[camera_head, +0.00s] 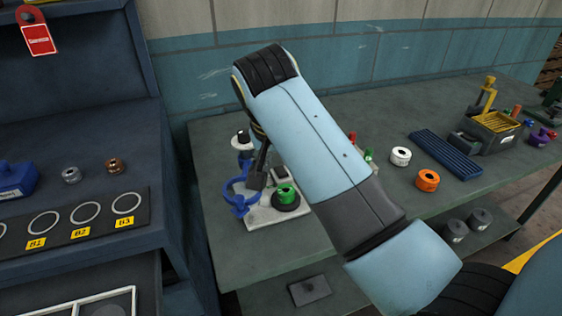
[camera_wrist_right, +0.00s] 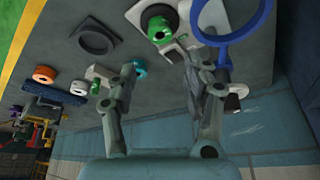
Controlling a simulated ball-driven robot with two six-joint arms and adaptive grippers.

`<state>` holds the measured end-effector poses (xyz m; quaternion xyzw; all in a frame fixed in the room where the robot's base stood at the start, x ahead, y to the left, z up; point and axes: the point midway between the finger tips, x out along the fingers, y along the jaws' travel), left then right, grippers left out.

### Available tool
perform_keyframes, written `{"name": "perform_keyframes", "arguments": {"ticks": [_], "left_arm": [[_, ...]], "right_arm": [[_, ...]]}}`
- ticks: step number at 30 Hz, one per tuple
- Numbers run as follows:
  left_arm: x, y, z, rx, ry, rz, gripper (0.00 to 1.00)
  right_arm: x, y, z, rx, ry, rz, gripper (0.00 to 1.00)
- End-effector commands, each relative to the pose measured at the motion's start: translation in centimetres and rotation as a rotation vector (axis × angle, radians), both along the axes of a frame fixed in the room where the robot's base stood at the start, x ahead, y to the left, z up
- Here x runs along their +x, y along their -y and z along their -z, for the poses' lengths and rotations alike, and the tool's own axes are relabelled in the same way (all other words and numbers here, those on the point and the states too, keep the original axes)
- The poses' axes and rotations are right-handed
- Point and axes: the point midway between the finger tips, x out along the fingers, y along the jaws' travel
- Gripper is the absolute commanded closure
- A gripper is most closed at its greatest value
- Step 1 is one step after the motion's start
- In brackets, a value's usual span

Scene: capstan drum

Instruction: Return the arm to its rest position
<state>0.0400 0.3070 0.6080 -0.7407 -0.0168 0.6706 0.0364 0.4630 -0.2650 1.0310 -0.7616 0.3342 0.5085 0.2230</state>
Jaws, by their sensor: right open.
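My right arm reaches in from the lower right of the head view, with its right gripper (camera_head: 258,168) hanging over the grey workbench. In the right wrist view the two fingers of the right gripper (camera_wrist_right: 160,66) are apart, with nothing held between them. A white base plate (camera_head: 262,217) with a green ring on a dark round part (camera_head: 287,197) lies by the gripper. A blue ring-shaped piece (camera_head: 241,203) stands at its left. The green ring (camera_wrist_right: 158,27) and blue ring (camera_wrist_right: 228,40) also show in the wrist view. My left gripper is not seen.
A dark panel with ring outlines (camera_head: 82,212) is at the left. The bench front, below the white plate, is clear.

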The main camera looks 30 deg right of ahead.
Motion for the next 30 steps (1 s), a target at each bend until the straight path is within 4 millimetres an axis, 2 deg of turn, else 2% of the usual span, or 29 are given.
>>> {"name": "perform_keyframes", "arguments": {"ticks": [13, 16, 19, 23, 24, 30], "left_arm": [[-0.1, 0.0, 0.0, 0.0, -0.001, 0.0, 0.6], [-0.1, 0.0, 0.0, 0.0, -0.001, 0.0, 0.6], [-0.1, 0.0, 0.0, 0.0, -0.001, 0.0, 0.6], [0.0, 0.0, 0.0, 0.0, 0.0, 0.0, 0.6], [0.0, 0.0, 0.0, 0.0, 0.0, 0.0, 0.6], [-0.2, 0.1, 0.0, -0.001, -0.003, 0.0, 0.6]], "right_arm": [[0.0, 0.0, 0.1, 0.0, -0.001, -0.001, 0.5], [-0.9, 0.2, 0.5, -0.002, -0.01, -0.023, 0.5], [-3.9, 1.0, 1.5, -0.011, -0.031, -0.11, 0.5], [-9.2, 1.9, 2.4, -0.028, -0.063, -0.295, 0.5], [-10.6, 1.9, 2.5, -0.033, -0.071, -0.351, 0.5], [-16.3, 1.8, 1.9, -0.051, -0.096, -0.582, 0.5]]}}
